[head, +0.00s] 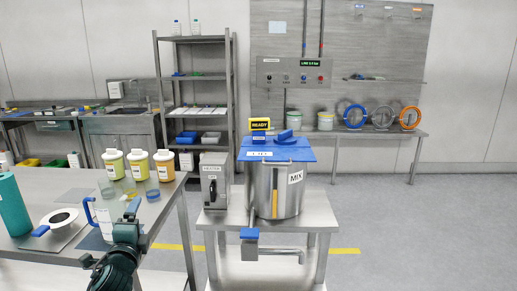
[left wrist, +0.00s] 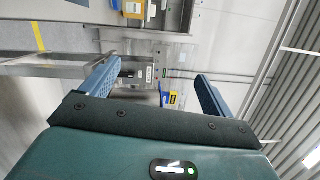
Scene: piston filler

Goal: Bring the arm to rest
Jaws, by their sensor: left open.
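My left gripper (head: 129,213) is at the front right part of the left table, its green wrist coming up from the bottom edge. In the left wrist view, its two blue fingers (left wrist: 157,76) stand apart with nothing held between them. The gripper overlaps a clear jug with a blue handle (head: 91,214) in the picture; I cannot tell whether they touch. My right gripper is in neither view.
The left table (head: 174,212) holds yellow and orange bottles (head: 138,164), beakers and a teal cylinder (head: 12,204). A steel MIX vessel (head: 265,190) with a blue lid (head: 283,151) stands on a stand to the right. The floor at right (head: 430,230) is clear.

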